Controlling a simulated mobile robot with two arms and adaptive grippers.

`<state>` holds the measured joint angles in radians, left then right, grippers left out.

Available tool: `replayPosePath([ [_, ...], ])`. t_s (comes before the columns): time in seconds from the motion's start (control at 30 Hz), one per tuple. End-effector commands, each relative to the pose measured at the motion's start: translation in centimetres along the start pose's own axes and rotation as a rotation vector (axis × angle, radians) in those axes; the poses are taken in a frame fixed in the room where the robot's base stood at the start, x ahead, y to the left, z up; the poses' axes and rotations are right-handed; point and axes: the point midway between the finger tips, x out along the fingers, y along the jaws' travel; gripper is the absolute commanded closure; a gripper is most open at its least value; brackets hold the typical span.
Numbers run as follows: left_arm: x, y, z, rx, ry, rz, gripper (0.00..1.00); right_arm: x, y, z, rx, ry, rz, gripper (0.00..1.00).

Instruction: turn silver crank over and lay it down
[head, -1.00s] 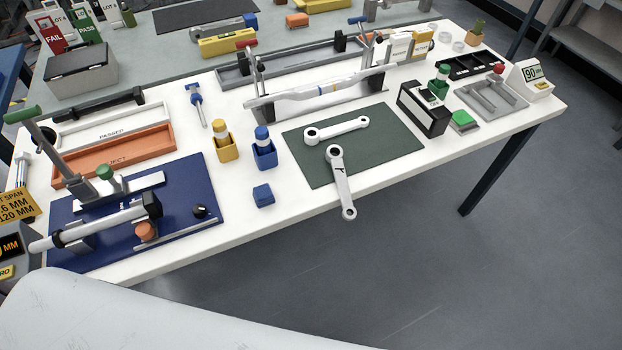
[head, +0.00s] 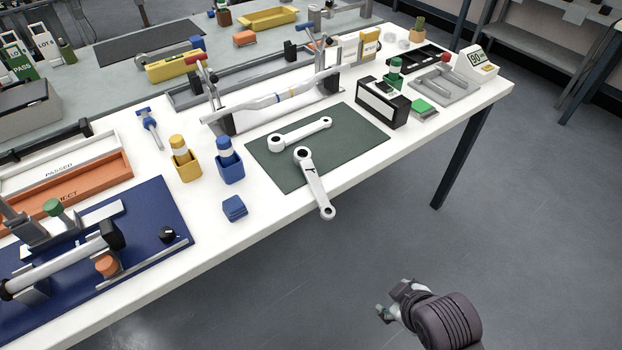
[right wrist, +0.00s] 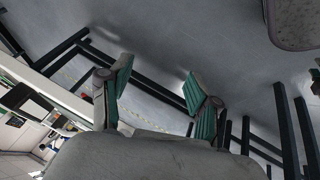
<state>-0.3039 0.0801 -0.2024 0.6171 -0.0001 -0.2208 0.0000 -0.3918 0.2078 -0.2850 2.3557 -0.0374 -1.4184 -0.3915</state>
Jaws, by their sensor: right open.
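Two silver cranks lie on a dark green mat (head: 352,137) in the head view. One crank (head: 305,131) lies wholly on the mat. The other crank (head: 314,182) has its larger end on the mat and its narrow end past the table's front edge; a small dark mark shows on its arm. My right gripper (head: 384,313) is low at the bottom right, over the floor and well apart from both cranks. In the right wrist view its green-padded fingers (right wrist: 160,92) are spread with nothing between them. My left gripper is not in view.
A blue cup with a bottle (head: 229,165), a yellow cup (head: 184,160) and a blue block (head: 235,208) stand left of the mat. A black-and-white box (head: 383,103) stands at its right. A long fixture (head: 270,103) is behind. Open floor lies in front.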

Motion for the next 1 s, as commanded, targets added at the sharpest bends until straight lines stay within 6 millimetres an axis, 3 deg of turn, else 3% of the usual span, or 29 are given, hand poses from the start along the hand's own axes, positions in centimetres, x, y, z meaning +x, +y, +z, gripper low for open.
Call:
replayPosePath([
  [0.03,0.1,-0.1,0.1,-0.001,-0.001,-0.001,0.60,-0.2,0.6,-1.9,-0.122,0.044,0.027,0.38],
  [0.27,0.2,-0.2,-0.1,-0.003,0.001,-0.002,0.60,-0.9,2.1,-9.8,-0.780,0.199,0.201,0.38],
  [0.43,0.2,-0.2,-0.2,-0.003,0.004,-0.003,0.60,-1.3,2.9,-16.4,-1.474,0.246,0.459,0.38],
  [0.6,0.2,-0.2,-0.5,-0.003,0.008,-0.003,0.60,-1.4,3.5,-20.6,-2.112,0.165,0.740,0.38],
  [0.8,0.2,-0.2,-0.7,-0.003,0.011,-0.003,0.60,-1.2,3.9,-22.2,-2.480,0.050,0.914,0.38],
  [1.0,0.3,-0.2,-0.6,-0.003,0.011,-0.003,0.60,0.6,4.2,-23.9,-2.536,0.029,0.943,0.38],
])
